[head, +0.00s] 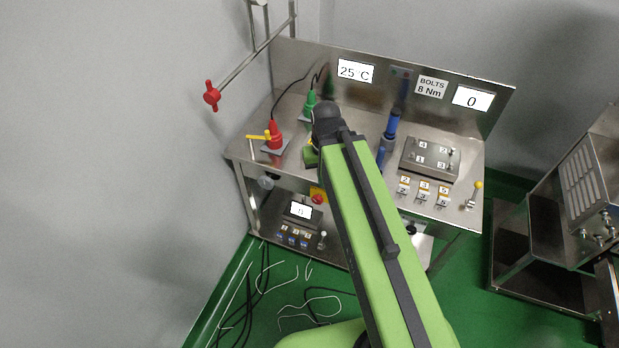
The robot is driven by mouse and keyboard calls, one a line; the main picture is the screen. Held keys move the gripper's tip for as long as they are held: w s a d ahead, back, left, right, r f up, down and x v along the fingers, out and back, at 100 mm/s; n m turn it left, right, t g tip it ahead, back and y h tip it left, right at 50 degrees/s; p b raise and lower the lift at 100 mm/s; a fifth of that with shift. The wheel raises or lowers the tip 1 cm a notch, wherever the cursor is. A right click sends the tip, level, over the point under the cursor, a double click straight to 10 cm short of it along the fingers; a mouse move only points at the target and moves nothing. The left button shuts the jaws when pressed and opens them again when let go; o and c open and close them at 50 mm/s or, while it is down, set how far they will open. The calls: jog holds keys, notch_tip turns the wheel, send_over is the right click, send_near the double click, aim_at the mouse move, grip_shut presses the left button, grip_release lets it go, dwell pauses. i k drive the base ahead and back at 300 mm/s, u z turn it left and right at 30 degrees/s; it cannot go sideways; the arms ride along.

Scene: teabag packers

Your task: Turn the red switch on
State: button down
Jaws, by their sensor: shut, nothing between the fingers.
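A red plug-shaped piece (274,136) stands on a small plate at the left of the steel table, with a cable from its top and a yellow lever (258,137) pointing left. A red round knob on a yellow plate (318,199) is under the tabletop. I cannot tell for sure which of these is the red switch. My green arm reaches up from the bottom, and its black elbow is over the middle of the table. My gripper is hidden behind the arm, so it does not show.
A green plug-shaped piece (310,106) stands behind the red one. Blue-handled tools (392,124), a numbered steel block (430,159) and a yellow-tipped lever (475,193) are at right. Loose cables (262,287) lie on the floor.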

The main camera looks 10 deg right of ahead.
aim_at(316, 199)
jog(key=i, duration=0.15)
jog(key=z, duration=0.15)
jog(key=k, duration=0.55)
jog(key=u, duration=1.9)
jog(key=k, duration=0.8)
jog(key=u, duration=0.6)
jog(key=i, duration=0.5)
